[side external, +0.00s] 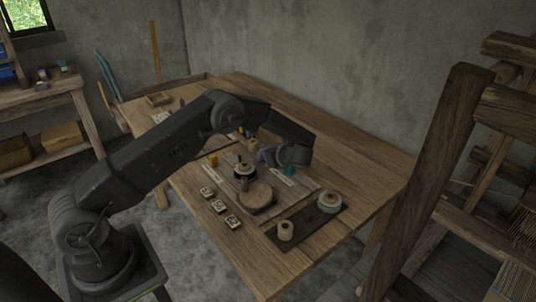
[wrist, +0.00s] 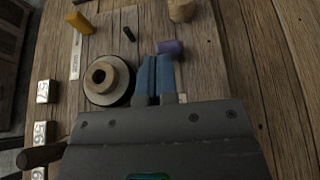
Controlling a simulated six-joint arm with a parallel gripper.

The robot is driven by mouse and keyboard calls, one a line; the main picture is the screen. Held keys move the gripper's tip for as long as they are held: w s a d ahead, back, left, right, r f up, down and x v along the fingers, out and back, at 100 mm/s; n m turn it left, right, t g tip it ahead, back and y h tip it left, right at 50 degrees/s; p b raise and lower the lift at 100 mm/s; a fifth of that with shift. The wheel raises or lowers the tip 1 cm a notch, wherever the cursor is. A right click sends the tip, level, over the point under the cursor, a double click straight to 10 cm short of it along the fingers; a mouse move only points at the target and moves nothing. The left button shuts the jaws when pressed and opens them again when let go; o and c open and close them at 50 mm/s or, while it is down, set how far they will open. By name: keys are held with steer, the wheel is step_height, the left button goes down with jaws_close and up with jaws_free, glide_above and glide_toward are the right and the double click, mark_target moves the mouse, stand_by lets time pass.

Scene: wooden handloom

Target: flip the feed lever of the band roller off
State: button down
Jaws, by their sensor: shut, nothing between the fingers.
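My gripper (wrist: 155,80) is shut and empty, its two blue-grey fingers side by side. In the side view my gripper (side external: 264,155) hangs low over the wooden board on the table. A round roller-like piece, with a black disc and a pale wooden hub (wrist: 102,77), lies just left of the fingers in the wrist view; it also shows in the side view (side external: 244,170). A purple piece (wrist: 169,47) lies just beyond the fingertips; I cannot tell whether they touch. A small black peg (wrist: 129,34) lies beyond the disc. I cannot tell which part is the feed lever.
A yellow block (wrist: 80,22) and a wooden spool (wrist: 181,10) lie farther off. Numbered tiles (wrist: 43,91) line the left. The table's right side (side external: 365,165) is clear.

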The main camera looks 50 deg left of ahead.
steer(key=shift+a+r, duration=0.1)
steer(key=shift+a, duration=0.1)
steer(key=a+h, duration=0.1)
steer(key=a+r+h, duration=0.1)
steer(key=h, duration=0.1)
steer(key=shift+a+r+h, duration=0.1)
steer(key=shift+r+h, duration=0.1)
steer(key=shift+h, duration=0.1)
steer(key=a+h, duration=0.1)
steer(key=h, duration=0.1)
steer(key=shift+a+r+h, duration=0.25)
steer(key=shift+a+h, duration=0.05)
steer(key=shift+a, duration=0.55)
steer(key=shift+r, duration=0.2)
steer(key=shift+r, duration=0.65)
steer(key=shift+d, duration=0.1)
